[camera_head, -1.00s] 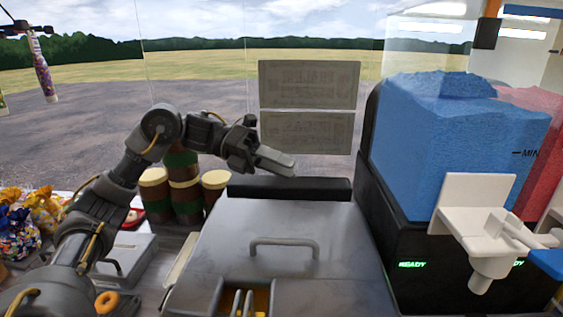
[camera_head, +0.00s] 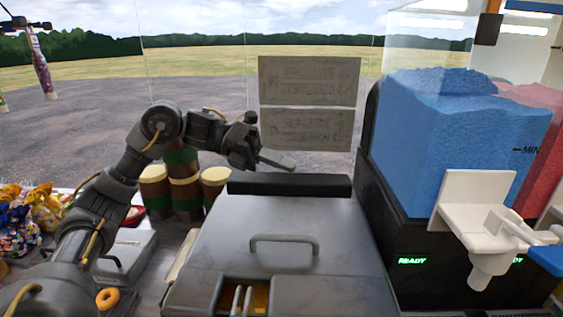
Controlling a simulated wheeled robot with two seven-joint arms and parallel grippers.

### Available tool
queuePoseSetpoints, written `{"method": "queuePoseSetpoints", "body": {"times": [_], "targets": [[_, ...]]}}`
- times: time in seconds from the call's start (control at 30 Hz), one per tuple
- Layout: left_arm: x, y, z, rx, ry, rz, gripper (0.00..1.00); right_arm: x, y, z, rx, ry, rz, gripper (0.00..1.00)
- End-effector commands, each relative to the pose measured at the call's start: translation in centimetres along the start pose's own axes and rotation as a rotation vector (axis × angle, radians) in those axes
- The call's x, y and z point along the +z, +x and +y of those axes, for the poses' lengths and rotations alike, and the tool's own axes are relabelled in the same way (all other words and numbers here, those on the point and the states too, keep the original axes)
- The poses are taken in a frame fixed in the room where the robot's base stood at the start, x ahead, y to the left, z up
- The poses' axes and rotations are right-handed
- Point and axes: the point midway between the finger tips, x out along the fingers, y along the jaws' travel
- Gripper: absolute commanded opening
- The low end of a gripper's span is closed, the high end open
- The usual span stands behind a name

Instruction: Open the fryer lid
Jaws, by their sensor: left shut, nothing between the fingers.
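The fryer lid (camera_head: 225,247) is a flat grey metal cover with a bar handle (camera_head: 284,241) near its middle. It lies closed over the fryer, with a dark raised block (camera_head: 290,186) along its back edge. My left gripper (camera_head: 277,162) is above and behind that back edge, apart from the handle. Its fingers are together with nothing between them. My right gripper does not show.
A slush machine (camera_head: 455,140) with blue and red contents stands close on the right, its white tap (camera_head: 480,200) jutting forward. Striped cups (camera_head: 184,195) stand behind the lid's left side. A smaller grey box (camera_head: 125,255) and wrapped sweets (camera_head: 20,225) are at left.

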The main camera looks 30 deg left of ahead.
Motion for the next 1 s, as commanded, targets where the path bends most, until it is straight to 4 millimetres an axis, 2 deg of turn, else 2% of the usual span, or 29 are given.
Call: {"method": "queuePoseSetpoints", "body": {"times": [0.87, 0.9, 1.0], "targets": [[0.0, 0.0, 0.01, 0.0, 0.0, 0.0, 0.0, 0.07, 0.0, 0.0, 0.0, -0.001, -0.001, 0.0], [0.0, 0.0, 0.0, 0.0, 0.0, 0.0, 0.01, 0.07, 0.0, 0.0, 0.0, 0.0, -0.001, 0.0], [0.0, 0.01, 0.0, 0.0, 0.0, 0.0, 0.14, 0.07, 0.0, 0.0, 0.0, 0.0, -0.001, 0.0]]}}
